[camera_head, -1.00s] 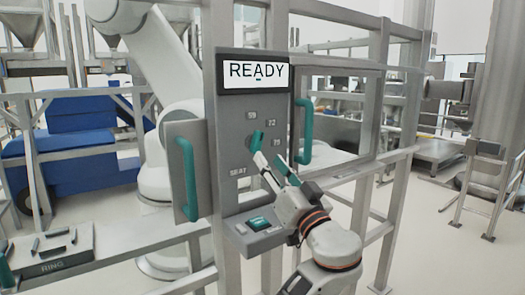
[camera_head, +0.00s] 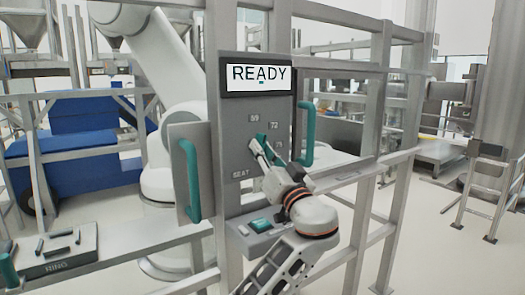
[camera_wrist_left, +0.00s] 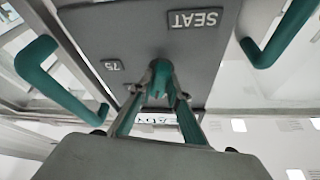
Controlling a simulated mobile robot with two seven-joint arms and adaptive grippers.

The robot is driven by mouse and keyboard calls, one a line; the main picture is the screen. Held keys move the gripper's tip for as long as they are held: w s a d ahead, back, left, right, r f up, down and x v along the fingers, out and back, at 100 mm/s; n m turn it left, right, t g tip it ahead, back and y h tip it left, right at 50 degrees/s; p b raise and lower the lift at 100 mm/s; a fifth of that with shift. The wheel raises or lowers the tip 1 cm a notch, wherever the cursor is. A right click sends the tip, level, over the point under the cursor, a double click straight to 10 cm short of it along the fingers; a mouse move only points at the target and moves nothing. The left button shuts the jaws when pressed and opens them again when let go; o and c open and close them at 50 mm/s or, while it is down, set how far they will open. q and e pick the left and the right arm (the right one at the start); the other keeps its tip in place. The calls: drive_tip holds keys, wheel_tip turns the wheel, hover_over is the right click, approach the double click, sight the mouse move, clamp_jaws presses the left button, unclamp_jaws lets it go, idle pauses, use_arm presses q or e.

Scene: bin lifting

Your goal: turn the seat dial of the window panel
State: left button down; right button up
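The grey window panel (camera_head: 236,130) stands upright with a screen (camera_head: 258,76) reading READY. The teal seat dial (camera_head: 262,138) sits on its face among number labels, above the SEAT label (camera_head: 240,174). My left gripper (camera_head: 266,147) is at the dial, its fingers drawn close together around it. In the left wrist view the dial (camera_wrist_left: 160,72) lies between the converging fingertips (camera_wrist_left: 164,92), which seem shut on it; the contact itself is partly hidden. The 75 label (camera_wrist_left: 113,65) shows beside it, upside down. My right gripper is not in view.
Teal handles flank the panel, one at left (camera_head: 190,180) and one at right (camera_head: 305,133), close to my gripper. A teal button (camera_head: 260,225) sits on the ledge below. A tray marked RING (camera_head: 56,254) with small dark parts is at left. Metal rails surround the panel.

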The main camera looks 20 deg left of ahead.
use_arm(q)
drive_tip(key=m+h+p, duration=0.1)
drive_tip(key=m+p, duration=0.1)
drive_tip(key=r+m+t+h+p, duration=0.1)
drive_tip(key=m+p, duration=0.1)
drive_tip(key=shift+s+r+m, duration=0.1)
drive_tip(key=shift+s+m, duration=0.1)
drive_tip(key=shift+m, duration=0.2)
drive_tip(key=m+h+p, duration=0.2)
drive_tip(key=m+p, duration=0.2)
drive_tip(key=p, duration=0.1)
drive_tip(key=shift+m, duration=0.3)
drive_tip(key=m+h+p, duration=0.1)
drive_tip(key=m+p, duration=0.2)
drive_tip(key=m+g+h+p, duration=0.1)
drive_tip(key=m+p, duration=0.2)
drive_tip(key=p, duration=0.1)
drive_tip(key=m+h+p, duration=0.1)
drive_tip(key=m+p, duration=0.2)
drive_tip(key=shift+a+f+m+g, duration=0.1)
drive_tip(key=shift+f+m+g, duration=0.2)
drive_tip(key=shift+f+g, duration=0.1)
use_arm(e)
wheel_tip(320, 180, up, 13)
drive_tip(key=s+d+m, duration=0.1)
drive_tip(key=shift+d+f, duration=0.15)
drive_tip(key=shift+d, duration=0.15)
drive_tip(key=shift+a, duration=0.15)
